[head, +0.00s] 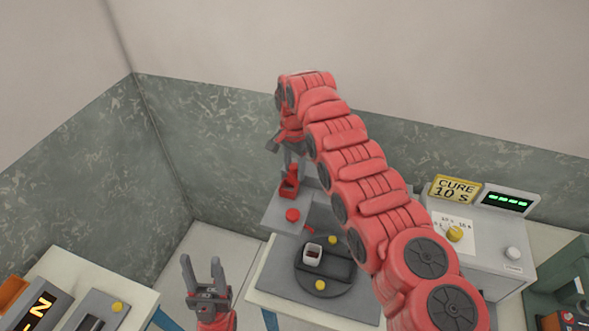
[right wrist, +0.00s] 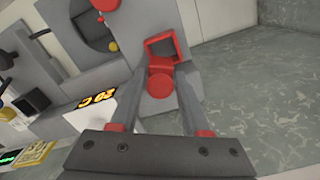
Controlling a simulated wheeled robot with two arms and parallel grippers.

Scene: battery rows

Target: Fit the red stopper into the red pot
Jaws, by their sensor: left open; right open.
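A red piece (head: 289,188) with a dark square opening stands on a grey block; I take it for the red stopper. In the right wrist view it shows a round red knob (right wrist: 160,86) beside a square red frame (right wrist: 148,49). My right gripper (head: 290,158) is open above it, fingers on either side in the wrist view; contact cannot be told. A pale square cup (head: 304,256) with dark red inside, perhaps the red pot, stands on the dark round plate. My left gripper (head: 202,264) is open and empty at the lower left, fingers up.
A flat red disc (head: 292,215) lies on the grey block near a small red lever. Yellow knobs (head: 320,285) sit by the dark round plate (head: 340,268). A "CURE 10 S" machine (head: 490,240) stands at right. My right arm crosses the middle.

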